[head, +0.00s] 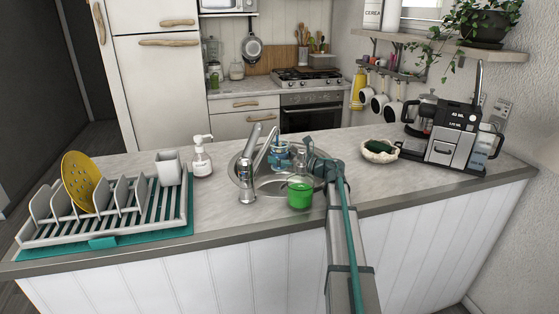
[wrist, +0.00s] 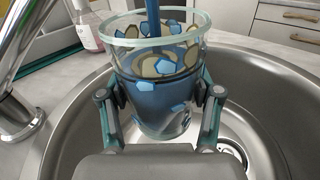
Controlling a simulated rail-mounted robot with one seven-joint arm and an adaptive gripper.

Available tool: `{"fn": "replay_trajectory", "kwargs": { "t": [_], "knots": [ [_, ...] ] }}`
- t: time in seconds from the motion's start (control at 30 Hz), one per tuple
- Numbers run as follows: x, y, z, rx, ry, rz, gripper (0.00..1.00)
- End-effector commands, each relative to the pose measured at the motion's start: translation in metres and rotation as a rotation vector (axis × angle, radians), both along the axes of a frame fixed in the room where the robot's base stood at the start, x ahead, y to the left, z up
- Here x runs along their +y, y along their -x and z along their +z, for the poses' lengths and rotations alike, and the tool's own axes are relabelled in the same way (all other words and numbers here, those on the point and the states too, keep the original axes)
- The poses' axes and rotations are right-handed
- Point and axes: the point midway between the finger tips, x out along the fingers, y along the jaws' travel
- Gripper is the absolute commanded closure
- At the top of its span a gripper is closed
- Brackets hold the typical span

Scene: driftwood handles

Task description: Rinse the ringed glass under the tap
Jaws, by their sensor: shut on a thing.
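My gripper (wrist: 160,98) is shut on a clear glass (wrist: 158,112) with blue and tan many-sided patches and a pale ring at its rim. One finger presses on each side. The glass is upright over the sink bowl (wrist: 258,68). A blue column drops into its mouth from above, and the lower part looks filled with blue; I cannot tell for sure whether the column is water. In the head view the glass (head: 281,155) is near the end of the metal tap (head: 264,150). My gripper (head: 310,160) reaches it from the right.
A green container (head: 300,193) stands at the sink's front edge. A soap bottle (head: 201,158) and a dish rack (head: 125,218) with a yellow plate (head: 80,182) are left. A bowl with a green item (head: 379,151) and a coffee machine (head: 446,135) are right.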

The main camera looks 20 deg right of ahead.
Motion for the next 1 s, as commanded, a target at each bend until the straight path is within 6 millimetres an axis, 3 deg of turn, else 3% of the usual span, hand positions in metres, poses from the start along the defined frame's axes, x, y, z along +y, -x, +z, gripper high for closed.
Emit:
{"fn": "replay_trajectory", "kwargs": {
  "t": [1.0],
  "knots": [
    [-0.0067, -0.005, 0.0009, -0.002, 0.0, 0.0, 0.8]
  ]
}}
